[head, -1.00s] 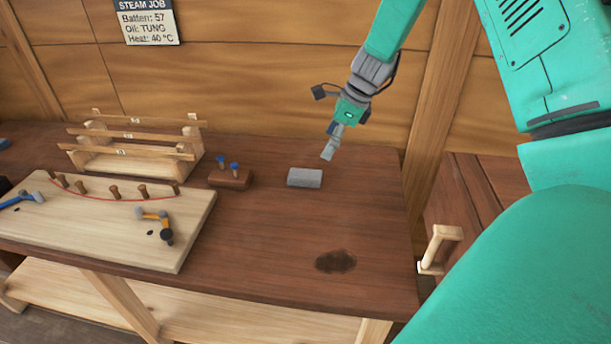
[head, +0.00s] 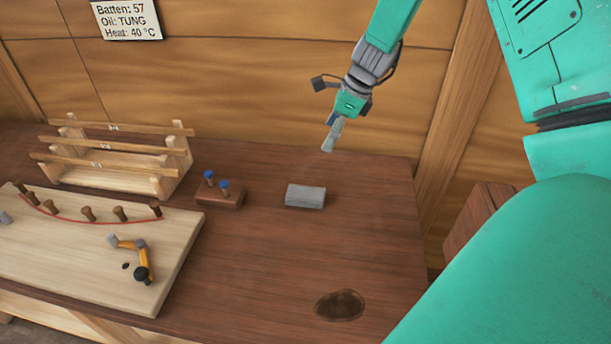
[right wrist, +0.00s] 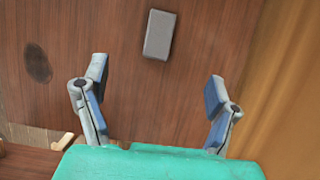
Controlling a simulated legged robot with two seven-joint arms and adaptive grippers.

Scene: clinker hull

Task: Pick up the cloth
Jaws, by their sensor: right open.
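The cloth, a grey folded block-like piece (head: 305,196), lies flat on the brown workbench (head: 260,270), right of a small wooden block with blue-topped pegs. It also shows in the right wrist view (right wrist: 159,35), beyond the fingers. My right gripper (head: 331,140) hangs above the back of the bench, up and slightly right of the cloth, not touching it. In the right wrist view my right gripper (right wrist: 158,98) has its two fingers wide apart with nothing between them. My left gripper is not in view.
A dark oval stain (head: 340,305) marks the bench front. The peg block (head: 219,197) is left of the cloth. A slatted wooden rack (head: 118,160) and a pale board (head: 85,245) with pegs and a yellow-handled clamp (head: 136,258) fill the left. A plank wall (head: 260,70) stands behind.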

